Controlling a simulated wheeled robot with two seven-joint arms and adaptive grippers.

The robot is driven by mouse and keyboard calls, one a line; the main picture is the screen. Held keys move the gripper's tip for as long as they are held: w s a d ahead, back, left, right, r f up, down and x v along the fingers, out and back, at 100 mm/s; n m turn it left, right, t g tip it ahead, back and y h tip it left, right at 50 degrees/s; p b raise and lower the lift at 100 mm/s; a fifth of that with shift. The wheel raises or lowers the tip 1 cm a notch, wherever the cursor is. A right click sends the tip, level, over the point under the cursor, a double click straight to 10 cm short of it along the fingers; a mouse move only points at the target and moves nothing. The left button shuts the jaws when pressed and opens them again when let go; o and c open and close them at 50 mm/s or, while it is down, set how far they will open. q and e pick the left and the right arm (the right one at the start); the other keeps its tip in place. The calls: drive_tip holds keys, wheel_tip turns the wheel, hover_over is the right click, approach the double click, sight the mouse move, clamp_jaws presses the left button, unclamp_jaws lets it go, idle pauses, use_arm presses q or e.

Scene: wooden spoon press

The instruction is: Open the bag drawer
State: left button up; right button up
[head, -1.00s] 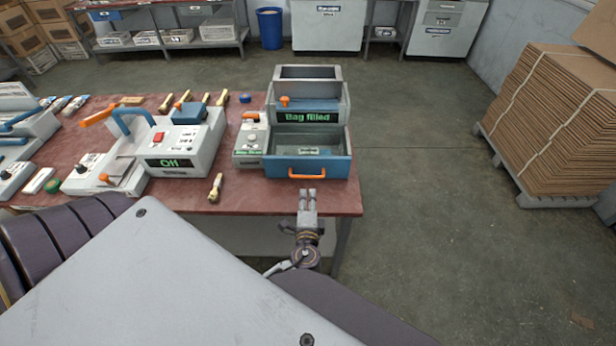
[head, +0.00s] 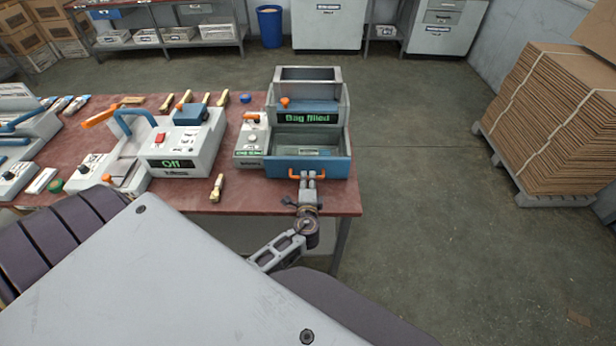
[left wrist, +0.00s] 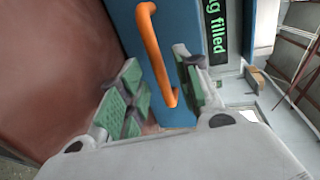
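The bag drawer (head: 307,164) is a blue-fronted tray at the front of a grey machine, with an orange bar handle (head: 293,174). Its inside shows from above, with a small pale item lying in it. A display above reads "Bag filled" in green. My left gripper (head: 309,176) is at the handle. In the left wrist view, the open left gripper (left wrist: 160,84) has its green-padded fingers on either side of the orange handle (left wrist: 150,38), with gaps visible; contact is unclear. The blue drawer front (left wrist: 128,22) lies just beyond. My right gripper is not in view.
The machine stands near the right end of a red-topped table (head: 250,199). A sealer (head: 183,145) with an "Off" display stands further left. Stacked cardboard (head: 555,120) is at the right. The floor between is clear.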

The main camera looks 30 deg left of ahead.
use_arm(q)
drive_tip(key=shift+x, duration=1.45)
clamp_jaws()
